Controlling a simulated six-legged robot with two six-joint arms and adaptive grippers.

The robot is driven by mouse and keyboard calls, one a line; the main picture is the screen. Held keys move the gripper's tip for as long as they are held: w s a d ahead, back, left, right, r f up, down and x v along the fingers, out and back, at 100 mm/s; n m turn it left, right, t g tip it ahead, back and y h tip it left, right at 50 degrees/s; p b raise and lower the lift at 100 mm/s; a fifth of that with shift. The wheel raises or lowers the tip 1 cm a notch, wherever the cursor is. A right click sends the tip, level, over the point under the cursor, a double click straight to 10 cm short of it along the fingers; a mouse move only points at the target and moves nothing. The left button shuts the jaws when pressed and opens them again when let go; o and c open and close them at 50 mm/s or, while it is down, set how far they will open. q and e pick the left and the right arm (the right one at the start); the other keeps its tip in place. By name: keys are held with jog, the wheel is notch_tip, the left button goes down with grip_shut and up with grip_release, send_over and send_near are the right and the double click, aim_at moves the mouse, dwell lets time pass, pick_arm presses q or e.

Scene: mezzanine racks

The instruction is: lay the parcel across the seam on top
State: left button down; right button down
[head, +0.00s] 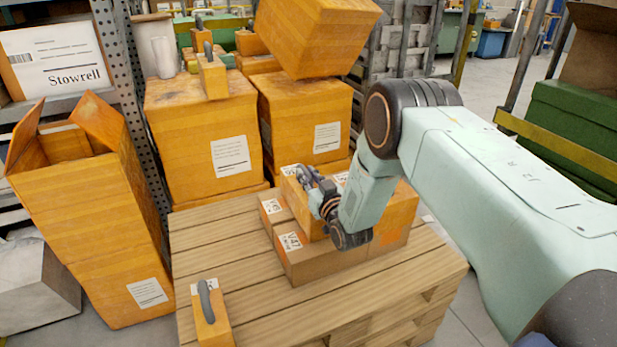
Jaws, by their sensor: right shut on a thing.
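On the wooden pallet (210,240), brown cartons with white labels lie side by side as a lower layer, the front one marked V47 (312,264). An orange parcel (298,208) sits at or just above their top; I cannot tell whether it touches them. More orange box surface (403,208) shows right of my arm; I cannot tell if it is the same parcel. My right gripper (308,180) is over the orange parcel and shut on it, its fingers pointing to the back left. My wrist and forearm hide the middle of the stack and the seam. My left gripper is out of view.
An orange block with a grey handle (210,318) stands at the pallet's front left. Large orange boxes (205,140) stand behind, one tilted on top (315,35). An open orange box (90,220) leans at left. The pallet's front right planks are clear.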

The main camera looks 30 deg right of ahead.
jog(key=shift+w+f, duration=0.15)
jog(key=shift+f, duration=0.15)
jog(key=c, duration=1.6)
grip_release()
jog(key=shift+f, duration=0.1)
jog(key=shift+o, duration=1.4)
jog(key=shift+s, duration=0.2)
jog(key=shift+o, duration=0.3)
jog(key=shift+w, duration=0.1)
